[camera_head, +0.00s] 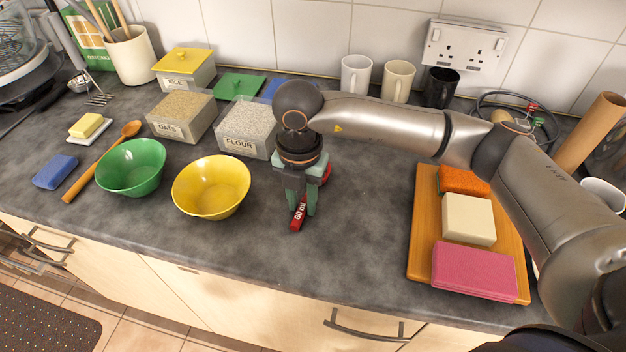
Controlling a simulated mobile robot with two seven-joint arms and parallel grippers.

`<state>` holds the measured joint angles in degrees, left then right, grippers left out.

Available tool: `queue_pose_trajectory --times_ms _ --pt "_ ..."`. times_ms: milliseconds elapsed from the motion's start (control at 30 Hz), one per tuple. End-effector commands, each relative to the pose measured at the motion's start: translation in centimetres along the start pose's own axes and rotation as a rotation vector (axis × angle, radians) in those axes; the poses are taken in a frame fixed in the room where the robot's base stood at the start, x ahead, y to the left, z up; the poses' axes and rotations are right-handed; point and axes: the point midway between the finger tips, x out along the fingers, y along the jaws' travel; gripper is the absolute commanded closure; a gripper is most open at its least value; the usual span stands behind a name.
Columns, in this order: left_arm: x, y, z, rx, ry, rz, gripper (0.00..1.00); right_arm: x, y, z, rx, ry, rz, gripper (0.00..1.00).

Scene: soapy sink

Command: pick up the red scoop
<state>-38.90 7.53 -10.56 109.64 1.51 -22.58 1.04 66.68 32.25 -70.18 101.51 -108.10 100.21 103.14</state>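The red scoop (298,215) lies on the dark worktop in the middle of the view, its handle marked "60 ml" pointing to the front. Part of its red bowl (326,173) shows behind my gripper; the rest is hidden. My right gripper (302,208) points down over the scoop, with one finger on each side of the handle. I cannot tell whether the fingers touch it. My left gripper is not in view.
A yellow bowl (212,188) and green bowl (131,168) stand to the left. Boxes of flour (240,144) and oats (168,131) are behind. A wooden board (421,239) with several blocks lies to the right. The worktop in front is clear.

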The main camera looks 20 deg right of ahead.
Motion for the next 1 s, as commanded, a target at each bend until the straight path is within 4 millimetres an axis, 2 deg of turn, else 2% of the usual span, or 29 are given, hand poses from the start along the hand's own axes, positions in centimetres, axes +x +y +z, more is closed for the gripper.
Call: queue_pose_trajectory --times_ms 33,200,267,800,1000 --pt "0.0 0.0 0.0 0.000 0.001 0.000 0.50 0.0 0.0 0.0 0.000 0.000 0.000 0.76" --pt "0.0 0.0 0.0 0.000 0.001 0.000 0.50 0.0 0.0 0.0 0.000 0.000 0.000 0.95" --pt "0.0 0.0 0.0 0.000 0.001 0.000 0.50 0.0 0.0 0.0 0.000 0.000 0.000 1.00" --pt "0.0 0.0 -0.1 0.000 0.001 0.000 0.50 -0.1 0.0 0.0 -0.001 0.000 0.001 1.00" --pt "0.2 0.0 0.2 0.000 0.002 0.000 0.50 -1.2 0.1 0.0 -0.002 -0.001 0.002 1.00"
